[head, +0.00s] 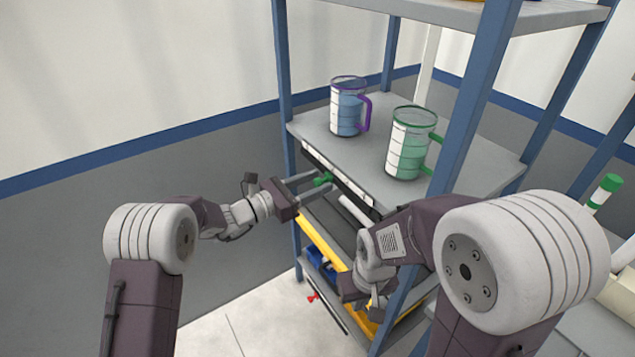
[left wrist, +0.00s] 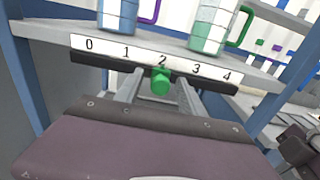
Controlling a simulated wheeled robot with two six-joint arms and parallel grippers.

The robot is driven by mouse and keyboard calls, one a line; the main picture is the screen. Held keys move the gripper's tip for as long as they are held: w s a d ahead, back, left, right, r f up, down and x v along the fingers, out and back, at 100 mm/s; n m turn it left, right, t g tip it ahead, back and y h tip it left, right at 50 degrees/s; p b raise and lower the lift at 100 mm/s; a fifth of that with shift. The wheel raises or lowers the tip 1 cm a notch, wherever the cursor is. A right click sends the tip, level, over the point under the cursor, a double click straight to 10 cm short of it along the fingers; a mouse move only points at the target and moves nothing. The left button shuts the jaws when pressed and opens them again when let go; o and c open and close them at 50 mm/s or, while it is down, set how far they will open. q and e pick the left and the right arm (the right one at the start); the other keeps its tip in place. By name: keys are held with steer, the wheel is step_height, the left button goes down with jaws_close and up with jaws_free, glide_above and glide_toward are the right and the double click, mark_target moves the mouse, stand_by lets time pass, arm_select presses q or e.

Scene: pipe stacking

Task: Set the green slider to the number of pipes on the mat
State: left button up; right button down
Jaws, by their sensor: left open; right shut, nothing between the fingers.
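The green slider (head: 322,180) sits on a dark rail under the front edge of a grey shelf. In the left wrist view the green slider (left wrist: 160,82) stands under the 2 on a white scale (left wrist: 145,56) marked 0 to 4. My left gripper (head: 326,181) is open, with one finger on each side of the slider; contact cannot be told. A white pipe (head: 356,212) shows on the dark mat (head: 330,222) on the shelf below; my right arm hides part of this shelf, so the pipe count is unclear. My right gripper (head: 374,305) is shut and empty, low by the lower shelves.
Two measuring jugs stand on the shelf above the slider, one blue with a purple handle (head: 348,108) and one green (head: 408,145). Blue posts (head: 286,90) frame the rack. A yellow-edged shelf (head: 325,243) and blue items (head: 322,264) lie lower. The floor at left is clear.

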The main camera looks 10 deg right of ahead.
arm_select(q)
steer(key=v, duration=0.8)
steer(key=shift+a, duration=0.25)
